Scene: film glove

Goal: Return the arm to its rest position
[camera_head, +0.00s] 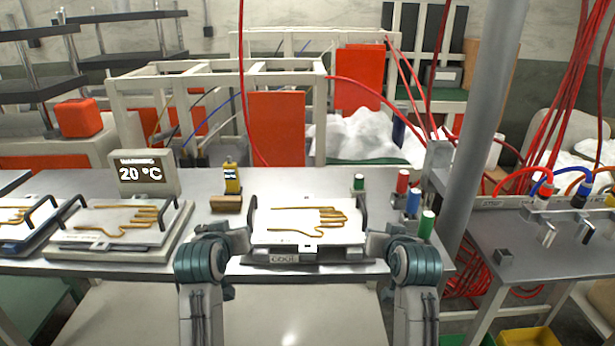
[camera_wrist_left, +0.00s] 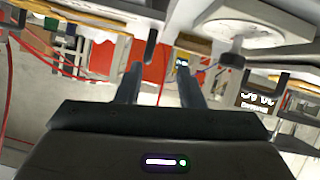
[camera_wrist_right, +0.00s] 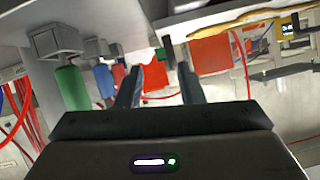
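A white plate (camera_head: 306,222) with a tan hand-shaped glove outline and two dark handles sits on a flat base labelled "COOL" (camera_head: 284,258), at the middle of the metal table. My left arm stands at its left front and my right arm at its right front; both gripper tips are hard to make out in the head view. In the left wrist view my left gripper (camera_wrist_left: 160,82) has its fingers apart with nothing between them. In the right wrist view my right gripper (camera_wrist_right: 158,84) also has its fingers apart and empty.
A similar plate (camera_head: 122,224) lies to the left, with another at the far left edge. A sign (camera_head: 145,172) reads "WARMING 20 °C". Red, blue and green cylinders (camera_head: 426,225) stand at right, near a grey post (camera_head: 484,120). A side table (camera_head: 545,255) carries hoses.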

